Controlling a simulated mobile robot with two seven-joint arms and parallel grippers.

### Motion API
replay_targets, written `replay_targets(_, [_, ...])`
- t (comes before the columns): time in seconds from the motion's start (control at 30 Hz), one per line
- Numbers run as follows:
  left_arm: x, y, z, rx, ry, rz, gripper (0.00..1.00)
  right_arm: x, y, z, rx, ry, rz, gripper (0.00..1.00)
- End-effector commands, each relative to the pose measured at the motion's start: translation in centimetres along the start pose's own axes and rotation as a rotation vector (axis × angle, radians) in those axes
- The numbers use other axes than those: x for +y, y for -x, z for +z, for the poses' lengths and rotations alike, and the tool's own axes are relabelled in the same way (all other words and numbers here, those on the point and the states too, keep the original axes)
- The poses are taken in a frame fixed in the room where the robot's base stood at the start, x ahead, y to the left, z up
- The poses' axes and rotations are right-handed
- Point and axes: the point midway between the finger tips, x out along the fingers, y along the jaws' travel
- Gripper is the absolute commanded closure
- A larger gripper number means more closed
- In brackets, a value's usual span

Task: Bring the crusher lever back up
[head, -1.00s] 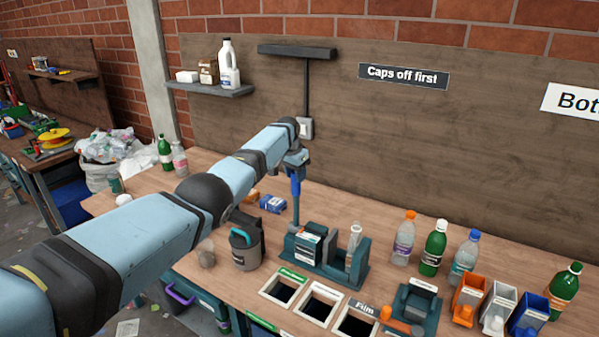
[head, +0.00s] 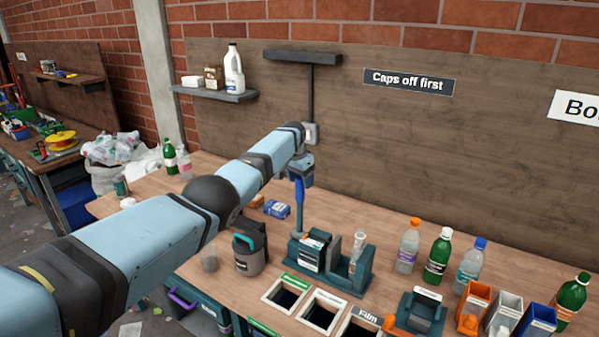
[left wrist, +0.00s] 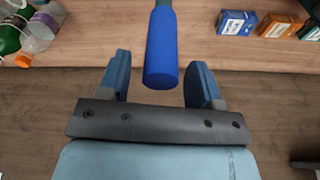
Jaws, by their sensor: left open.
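The crusher (head: 338,275) is a teal frame on the bench with a small clear bottle (head: 357,243) standing in it. Its lever (head: 299,192) has a blue grip and stands about upright at the crusher's left end. My left gripper (head: 301,176) is at the top of the lever, pointing down. In the left wrist view the blue grip (left wrist: 161,50) lies between the two open fingers of my left gripper (left wrist: 161,68), with a gap on each side. My right gripper is not in view.
A grey canister (head: 250,255) stands left of the crusher, with a blue box (head: 277,209) behind it. Open bench chutes (head: 284,294) lie in front. Several bottles and an orange bin (head: 473,302) stand to the right. The wall board is behind.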

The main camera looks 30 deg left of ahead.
Motion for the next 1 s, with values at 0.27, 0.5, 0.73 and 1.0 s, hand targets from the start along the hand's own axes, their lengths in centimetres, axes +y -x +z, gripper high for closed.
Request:
replay_targets(0.27, [0.0,3.4,-0.1,0.004,-0.002,-0.002,0.41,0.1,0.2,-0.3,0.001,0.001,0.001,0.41])
replay_targets(0.5, [0.0,9.0,-0.1,0.004,-0.001,-0.002,0.41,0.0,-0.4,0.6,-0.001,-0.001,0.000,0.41])
replay_targets(0.73, [0.0,12.6,-0.1,0.001,-0.001,-0.001,0.41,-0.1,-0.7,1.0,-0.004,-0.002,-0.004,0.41])
replay_targets(1.0, [0.0,13.6,-0.1,0.000,-0.001,0.000,0.41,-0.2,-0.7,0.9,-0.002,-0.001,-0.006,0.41])
